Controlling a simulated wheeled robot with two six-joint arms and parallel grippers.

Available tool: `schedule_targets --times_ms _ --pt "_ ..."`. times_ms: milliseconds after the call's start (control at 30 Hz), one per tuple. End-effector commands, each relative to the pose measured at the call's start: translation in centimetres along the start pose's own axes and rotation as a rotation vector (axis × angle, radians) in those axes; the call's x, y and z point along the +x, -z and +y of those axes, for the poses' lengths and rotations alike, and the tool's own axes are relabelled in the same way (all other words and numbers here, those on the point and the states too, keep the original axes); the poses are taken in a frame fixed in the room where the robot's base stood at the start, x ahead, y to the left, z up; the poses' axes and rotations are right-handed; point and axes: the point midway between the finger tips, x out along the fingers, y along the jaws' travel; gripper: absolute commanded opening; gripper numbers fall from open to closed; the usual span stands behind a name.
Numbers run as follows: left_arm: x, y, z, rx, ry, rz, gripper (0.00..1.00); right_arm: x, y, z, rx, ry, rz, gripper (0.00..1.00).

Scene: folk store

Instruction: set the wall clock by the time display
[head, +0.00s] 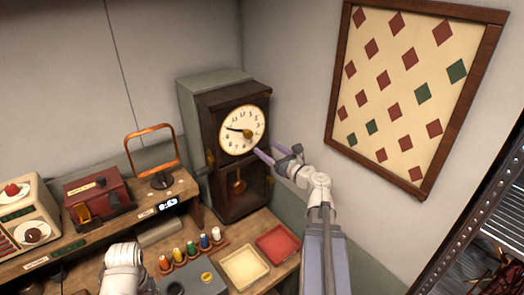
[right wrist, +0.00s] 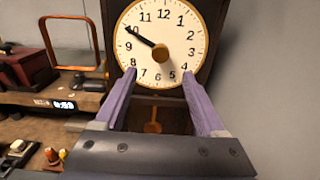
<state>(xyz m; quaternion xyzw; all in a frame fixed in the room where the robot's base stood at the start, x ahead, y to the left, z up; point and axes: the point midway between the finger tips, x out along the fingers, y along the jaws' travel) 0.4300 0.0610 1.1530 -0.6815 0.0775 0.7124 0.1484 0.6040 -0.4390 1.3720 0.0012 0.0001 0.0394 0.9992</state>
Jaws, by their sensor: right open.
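The wall clock (head: 224,118) is a dark wooden case with a cream dial (head: 236,140) and a pendulum below. The right wrist view shows the dial (right wrist: 175,32) close up. My left gripper is not seen.
A red tray (head: 277,244) and a cream tray (head: 244,267) lie on the bench below the clock, beside several coloured spools (head: 191,249). A copper-framed stand (head: 152,152) and red box (head: 98,194) stand on the shelf. A diamond-patterned panel (head: 408,88) hangs at right.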

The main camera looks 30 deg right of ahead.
Motion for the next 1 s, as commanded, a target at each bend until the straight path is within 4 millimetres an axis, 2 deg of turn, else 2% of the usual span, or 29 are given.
schedule_targets --times_ms 267,1000 --pt "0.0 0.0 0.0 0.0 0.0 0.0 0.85 1.1 0.0 -0.1 -0.001 0.0 0.0 0.72" --pt "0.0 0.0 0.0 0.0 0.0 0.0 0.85 8.2 0.0 -0.1 -0.003 0.0 0.0 0.72"
